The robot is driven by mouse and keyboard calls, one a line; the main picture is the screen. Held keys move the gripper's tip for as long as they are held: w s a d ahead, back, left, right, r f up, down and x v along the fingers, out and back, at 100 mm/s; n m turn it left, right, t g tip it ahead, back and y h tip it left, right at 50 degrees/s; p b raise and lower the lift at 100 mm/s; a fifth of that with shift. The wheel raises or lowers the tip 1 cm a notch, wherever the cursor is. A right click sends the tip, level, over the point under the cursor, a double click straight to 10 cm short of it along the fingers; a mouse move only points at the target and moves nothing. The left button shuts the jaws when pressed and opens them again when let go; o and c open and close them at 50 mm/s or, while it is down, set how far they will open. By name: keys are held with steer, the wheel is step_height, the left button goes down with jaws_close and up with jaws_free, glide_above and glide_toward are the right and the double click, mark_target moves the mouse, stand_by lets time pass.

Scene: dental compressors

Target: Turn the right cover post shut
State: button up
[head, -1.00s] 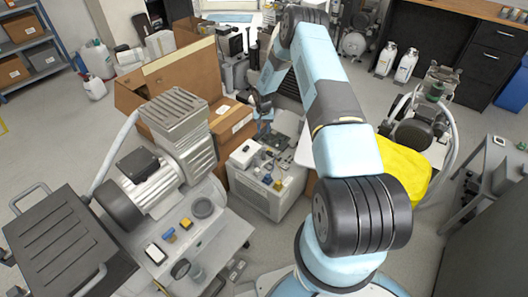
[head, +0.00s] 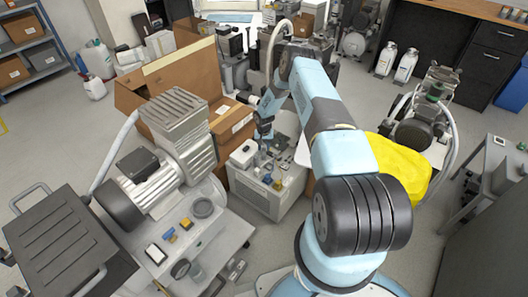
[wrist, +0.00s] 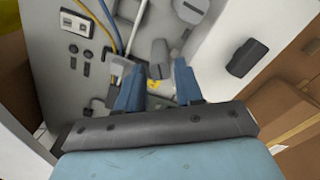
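The white compressor cabinet (head: 262,200) stands open-topped in the middle of the head view, with small fittings on its upper panel. My gripper (head: 264,132) is low over that panel. In the wrist view my gripper (wrist: 159,68) has its two blue fingers apart. A short grey post (wrist: 160,52) shows in line with the gap between the fingertips; I cannot tell if they touch it. A small yellow part (wrist: 153,85) shows between the fingers. I cannot tell for certain which fitting is the right cover post.
A dark grey handle (wrist: 247,57) is on the white wall right of the fingers. A blue and a yellow cable (wrist: 100,28) run across the panel. An open cardboard box (head: 190,75) stands behind left, and a yellow cover (head: 402,165) lies right of my arm.

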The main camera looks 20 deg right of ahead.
mark_target(264, 149)
steer(key=shift+f, duration=1.75)
jaws_close()
